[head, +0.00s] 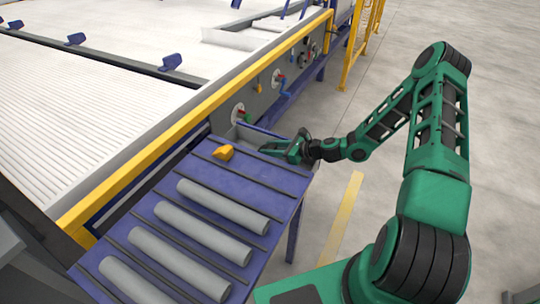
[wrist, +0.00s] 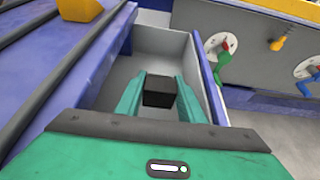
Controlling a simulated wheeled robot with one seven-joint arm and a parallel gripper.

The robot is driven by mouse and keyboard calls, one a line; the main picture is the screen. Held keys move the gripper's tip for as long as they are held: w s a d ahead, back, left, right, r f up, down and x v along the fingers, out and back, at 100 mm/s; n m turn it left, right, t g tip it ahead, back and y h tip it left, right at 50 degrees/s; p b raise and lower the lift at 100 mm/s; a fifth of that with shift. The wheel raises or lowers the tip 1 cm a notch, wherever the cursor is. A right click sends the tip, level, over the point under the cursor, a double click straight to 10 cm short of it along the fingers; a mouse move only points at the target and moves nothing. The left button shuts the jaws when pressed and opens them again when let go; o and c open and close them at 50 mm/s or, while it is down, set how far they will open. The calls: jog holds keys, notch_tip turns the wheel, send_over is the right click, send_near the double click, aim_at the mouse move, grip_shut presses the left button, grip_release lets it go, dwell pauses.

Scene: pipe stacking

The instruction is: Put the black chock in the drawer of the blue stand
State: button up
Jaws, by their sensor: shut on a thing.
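The black chock (wrist: 160,91) is a small dark block between the green fingers of my gripper (wrist: 160,98) in the wrist view. My gripper is shut on it. The grey open drawer (wrist: 163,42) of the blue stand lies around and below the chock in that view; I cannot tell whether the chock touches its floor. In the head view my gripper (head: 297,148) is at the far right end of the blue stand (head: 262,185), at the drawer (head: 262,135). The chock is not clearly visible there.
Several grey pipes (head: 222,205) lie across the stand between dark rails. A yellow block (head: 223,153) sits on the stand's top near the drawer; it also shows in the wrist view (wrist: 80,8). A machine panel with colored levers (wrist: 222,58) stands close beside the drawer.

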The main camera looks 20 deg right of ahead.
jog(key=shift+f, duration=1.55)
jog(key=shift+f, duration=0.6)
jog(key=o, duration=1.1)
jog(key=shift+r, duration=0.5)
jog(key=v, duration=1.2)
